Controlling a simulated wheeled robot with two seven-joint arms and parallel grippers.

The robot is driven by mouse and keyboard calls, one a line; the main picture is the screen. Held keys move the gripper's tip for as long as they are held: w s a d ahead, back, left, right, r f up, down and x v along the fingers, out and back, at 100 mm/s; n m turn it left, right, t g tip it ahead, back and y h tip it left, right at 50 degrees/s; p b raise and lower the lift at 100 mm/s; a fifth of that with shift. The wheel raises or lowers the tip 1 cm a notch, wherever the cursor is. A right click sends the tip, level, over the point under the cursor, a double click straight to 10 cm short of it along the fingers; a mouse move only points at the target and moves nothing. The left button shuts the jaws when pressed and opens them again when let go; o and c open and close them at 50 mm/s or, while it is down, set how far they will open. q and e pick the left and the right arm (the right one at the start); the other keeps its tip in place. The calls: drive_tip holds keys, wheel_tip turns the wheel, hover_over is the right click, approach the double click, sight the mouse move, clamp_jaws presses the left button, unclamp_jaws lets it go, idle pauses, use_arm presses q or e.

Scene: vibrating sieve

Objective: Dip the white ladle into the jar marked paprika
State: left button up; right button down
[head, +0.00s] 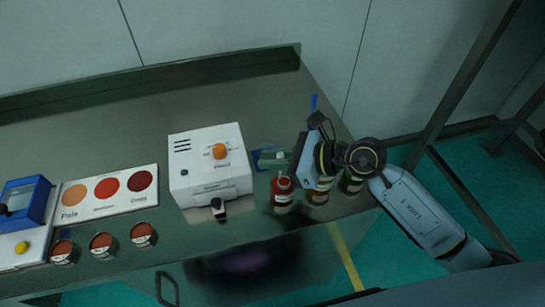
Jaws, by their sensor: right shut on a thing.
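A small pale ring shows just below the fingers at the top of the red jar (283,200). I cannot tell whether it is the ladle or part of the jar. The red jar stands upright near the table's front edge; its label is too small to read. A brownish jar (317,196) and a green-toned jar (351,183) stand to its right, partly behind my wrist. My left gripper is out of view.
A white box machine (208,173) with an orange knob stands left of the jars. Further left are a colour card (109,192), three small reddish cups (101,245) and a blue-and-white device (25,210). A blue piece (262,157) lies behind the red jar. The table's back is clear.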

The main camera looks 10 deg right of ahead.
drive_tip(key=shift+r, duration=0.15)
wheel_tip(320, 180, up, 7)
drive_tip(key=p, duration=0.7)
drive_tip(key=shift+r, duration=0.2)
